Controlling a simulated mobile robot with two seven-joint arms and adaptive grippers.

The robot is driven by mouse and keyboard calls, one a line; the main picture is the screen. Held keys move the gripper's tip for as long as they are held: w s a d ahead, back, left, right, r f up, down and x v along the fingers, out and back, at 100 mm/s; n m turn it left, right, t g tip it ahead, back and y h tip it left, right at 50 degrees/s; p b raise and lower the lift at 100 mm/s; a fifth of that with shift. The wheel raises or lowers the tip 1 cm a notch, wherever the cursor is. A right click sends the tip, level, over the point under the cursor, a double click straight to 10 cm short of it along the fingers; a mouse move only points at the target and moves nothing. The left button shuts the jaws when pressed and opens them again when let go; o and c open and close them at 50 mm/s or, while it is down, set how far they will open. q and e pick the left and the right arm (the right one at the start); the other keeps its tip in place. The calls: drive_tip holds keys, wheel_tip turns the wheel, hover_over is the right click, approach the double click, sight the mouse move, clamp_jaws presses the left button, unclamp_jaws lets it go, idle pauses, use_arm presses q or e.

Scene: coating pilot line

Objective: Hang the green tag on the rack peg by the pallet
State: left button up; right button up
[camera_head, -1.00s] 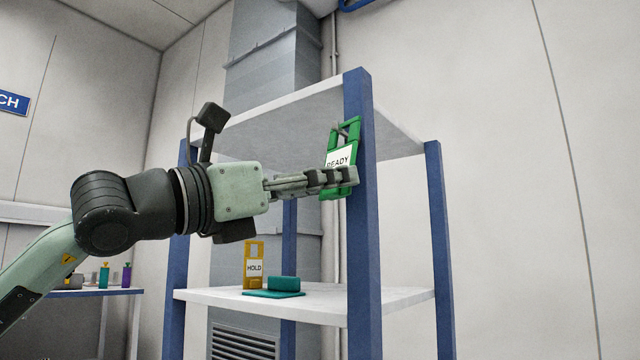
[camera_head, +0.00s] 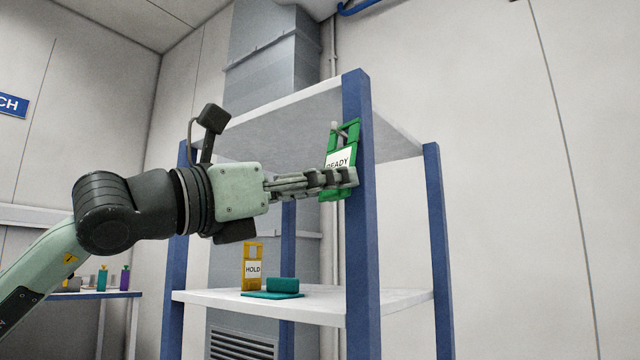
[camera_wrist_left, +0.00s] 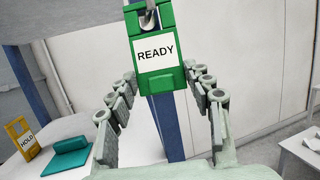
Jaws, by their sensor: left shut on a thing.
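The green tag (camera_head: 328,182) with a white READY label hangs upright in front of the rack's near blue post (camera_head: 362,260). My left gripper (camera_head: 346,177) is shut on its lower part. In the left wrist view the tag (camera_wrist_left: 158,84) sits between the fingertips (camera_wrist_left: 160,76). The metal rack peg (camera_head: 338,129) shows at the tag's upper opening. In the left wrist view the peg (camera_wrist_left: 149,20) also appears within that opening; I cannot tell whether the tag's weight rests on it. My right gripper is out of view.
The rack's lower shelf (camera_head: 220,303) holds a yellow HOLD tag (camera_head: 252,268) and a teal block on a teal base (camera_head: 270,295). The upper shelf (camera_head: 290,112) is close above the gripper. A bench with small bottles (camera_head: 102,279) stands at the far left.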

use_arm(q)
drive_tip(key=o, duration=1.1)
drive_tip(key=shift+a, duration=0.1)
drive_tip(key=shift+v, duration=6)
